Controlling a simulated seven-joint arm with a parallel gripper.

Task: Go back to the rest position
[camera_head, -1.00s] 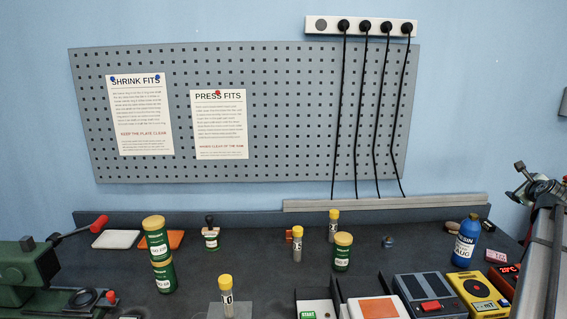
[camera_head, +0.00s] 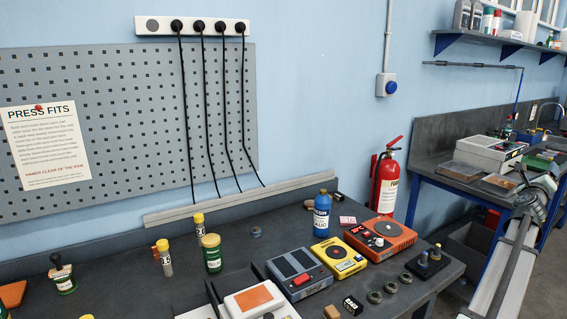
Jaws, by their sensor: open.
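My arm reaches in from the lower right, a long light-grey link (camera_head: 508,262) with a dark strip. My gripper (camera_head: 528,196) is at its far end, small and in front of the second bench. It is open, and I see nothing held in it. Its separate fingers are hard to make out at this size. It is apart from the things on the near bench, to the right of them.
The dark near bench (camera_head: 285,232) holds a blue bottle (camera_head: 322,214), a yellow device (camera_head: 338,256), an orange device (camera_head: 381,237), a grey device (camera_head: 299,272) and a green jar (camera_head: 211,253). A fire extinguisher (camera_head: 386,182) stands behind. The second bench (camera_head: 428,172) is at right.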

